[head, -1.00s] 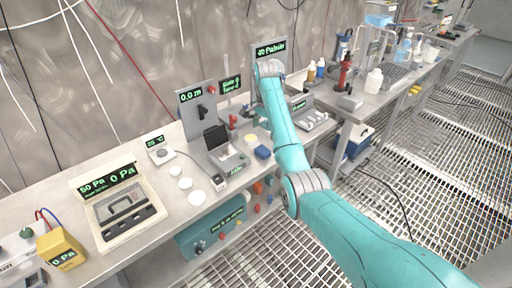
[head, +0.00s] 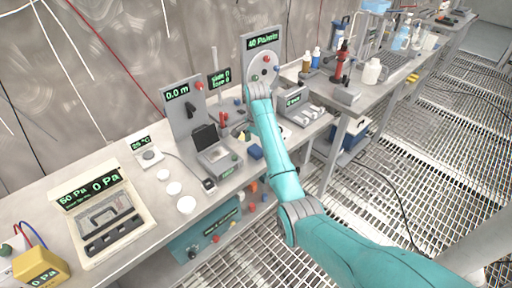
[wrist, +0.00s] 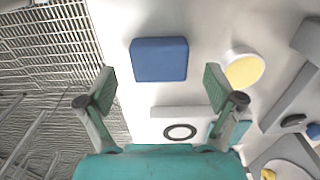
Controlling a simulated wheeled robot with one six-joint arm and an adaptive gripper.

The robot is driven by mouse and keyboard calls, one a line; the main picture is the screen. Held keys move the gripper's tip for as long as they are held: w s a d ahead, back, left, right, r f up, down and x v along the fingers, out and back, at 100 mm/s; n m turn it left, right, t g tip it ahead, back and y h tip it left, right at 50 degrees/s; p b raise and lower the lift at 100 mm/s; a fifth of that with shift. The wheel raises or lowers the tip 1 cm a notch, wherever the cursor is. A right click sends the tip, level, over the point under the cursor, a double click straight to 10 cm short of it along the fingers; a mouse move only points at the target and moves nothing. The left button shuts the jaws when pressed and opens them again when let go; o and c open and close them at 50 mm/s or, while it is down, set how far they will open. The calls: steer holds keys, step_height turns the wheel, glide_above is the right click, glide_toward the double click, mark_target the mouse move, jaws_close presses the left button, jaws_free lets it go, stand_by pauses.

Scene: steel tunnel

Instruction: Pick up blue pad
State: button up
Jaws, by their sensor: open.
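The blue pad (wrist: 159,59) is a flat blue block with rounded corners, lying on the light bench top near its edge in the wrist view. In the head view the blue pad (head: 255,152) shows as a small blue patch just left of my arm. My gripper (wrist: 160,88) is open and empty in the wrist view, its two fingers spread wide to either side of the pad's line. The pad lies beyond the fingertips, apart from them. In the head view my arm hides the gripper.
A round white dish with a yellow top (wrist: 243,68) sits close right of the pad. A pale block with a dark ring (wrist: 180,131) lies between the fingers. Grated floor (wrist: 50,50) drops away at left. Instrument panels (head: 187,112) stand along the wall.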

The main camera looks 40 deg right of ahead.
step_height(320, 180, down, 2)
steer(key=shift+f, duration=0.1)
steer(key=c, duration=1.1)
